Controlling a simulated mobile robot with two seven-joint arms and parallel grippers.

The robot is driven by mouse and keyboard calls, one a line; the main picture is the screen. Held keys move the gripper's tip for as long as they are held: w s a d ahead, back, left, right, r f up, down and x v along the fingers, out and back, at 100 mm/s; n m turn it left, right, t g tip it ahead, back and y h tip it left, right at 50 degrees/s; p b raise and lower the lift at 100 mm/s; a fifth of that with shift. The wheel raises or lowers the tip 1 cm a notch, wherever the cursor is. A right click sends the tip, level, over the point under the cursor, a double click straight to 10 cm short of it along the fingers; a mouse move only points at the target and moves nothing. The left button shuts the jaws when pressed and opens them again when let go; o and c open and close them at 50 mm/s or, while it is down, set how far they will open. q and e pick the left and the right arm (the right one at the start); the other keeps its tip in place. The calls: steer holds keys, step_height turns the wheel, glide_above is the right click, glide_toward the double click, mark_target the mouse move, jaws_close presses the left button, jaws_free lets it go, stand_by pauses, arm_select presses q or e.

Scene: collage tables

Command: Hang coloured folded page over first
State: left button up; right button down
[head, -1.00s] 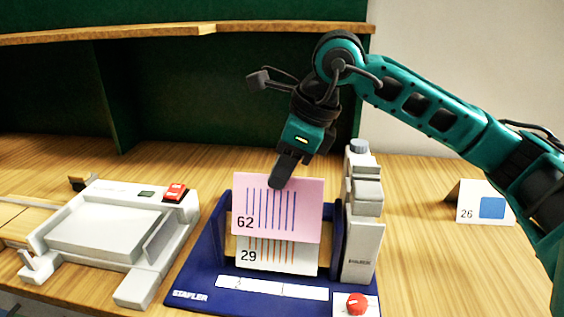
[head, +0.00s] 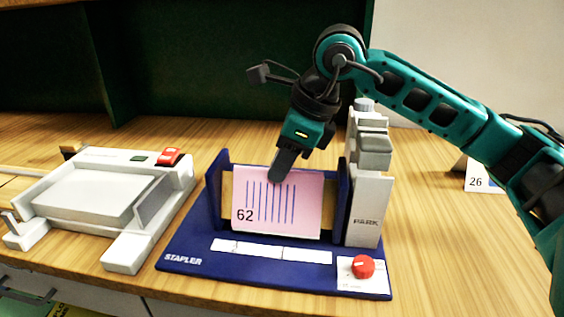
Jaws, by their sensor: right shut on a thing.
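My right gripper (head: 282,168) is shut on the top edge of the pink page, coming from above. The white page marked 29, seen earlier, is now hidden behind the pink one. I cannot tell whether the pink page rests on the stand. My left gripper is not in view.
A grey machine (head: 95,200) with a red switch stands left of the stapler. A grey stapler column (head: 368,205) rises close to the right of the page. A red knob (head: 362,266) sits at the front right. A card marked 26 (head: 478,180) stands at the right.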

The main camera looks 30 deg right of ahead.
steer(key=shift+s+f, duration=0.1)
steer(key=shift+f, duration=0.25)
steer(key=c, duration=1.4)
jaws_free()
steer(key=shift+c, duration=0.2)
steer(key=o, duration=0.4)
steer(key=shift+r, duration=0.15)
steer(key=p+v, duration=0.1)
steer(key=v, duration=1.1)
steer(key=shift+d+r, duration=0.15)
steer(key=shift+r, duration=0.15)
steer(key=shift+s, duration=0.1)
